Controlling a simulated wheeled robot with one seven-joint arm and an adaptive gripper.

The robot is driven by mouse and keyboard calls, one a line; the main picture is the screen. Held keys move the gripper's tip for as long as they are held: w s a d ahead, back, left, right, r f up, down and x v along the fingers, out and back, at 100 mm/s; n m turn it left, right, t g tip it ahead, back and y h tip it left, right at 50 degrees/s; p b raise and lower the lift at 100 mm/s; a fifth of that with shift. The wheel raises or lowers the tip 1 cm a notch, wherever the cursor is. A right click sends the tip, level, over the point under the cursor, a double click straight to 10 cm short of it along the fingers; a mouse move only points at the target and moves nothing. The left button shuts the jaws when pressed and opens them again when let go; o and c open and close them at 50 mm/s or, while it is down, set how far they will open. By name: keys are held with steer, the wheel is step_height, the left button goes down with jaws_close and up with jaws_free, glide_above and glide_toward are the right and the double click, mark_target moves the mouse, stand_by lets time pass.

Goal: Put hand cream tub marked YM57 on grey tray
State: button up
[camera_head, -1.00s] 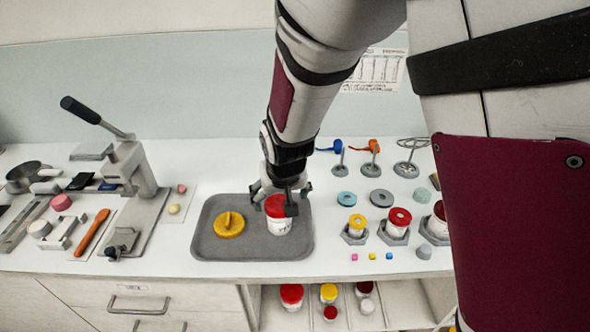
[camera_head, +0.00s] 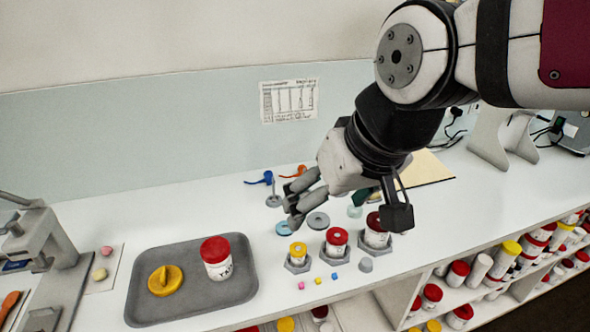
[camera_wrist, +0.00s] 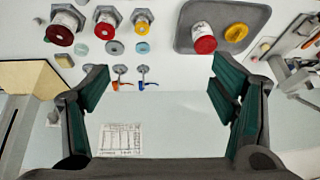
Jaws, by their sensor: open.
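A white tub with a red lid (camera_head: 217,259) stands upright on the grey tray (camera_head: 150,312), to the right of a yellow round piece (camera_head: 165,280). Dark marking shows on the tub's side but is too small to read. The tub also shows in the wrist view (camera_wrist: 203,38), on the tray (camera_wrist: 262,12). My gripper (camera_head: 345,215) is open and empty, above the bench to the right of the tray, apart from the tub. In the wrist view its two green-padded fingers (camera_wrist: 160,90) are spread wide with nothing between them.
Several lidded tubs sit in hexagonal holders, among them a yellow-lidded one (camera_head: 298,256) and a red-lidded one (camera_head: 337,242). Blue (camera_head: 283,228) and grey (camera_head: 318,221) rings lie behind them. A lever press (camera_head: 45,245) stands left of the tray. Shelves below hold more tubs.

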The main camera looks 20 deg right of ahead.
steer(key=shift+h, duration=0.5)
steer(key=s, duration=0.1)
steer(key=s+d, duration=0.1)
steer(key=s, duration=0.1)
steer(key=s+d+r, duration=0.1)
steer(key=s, duration=0.1)
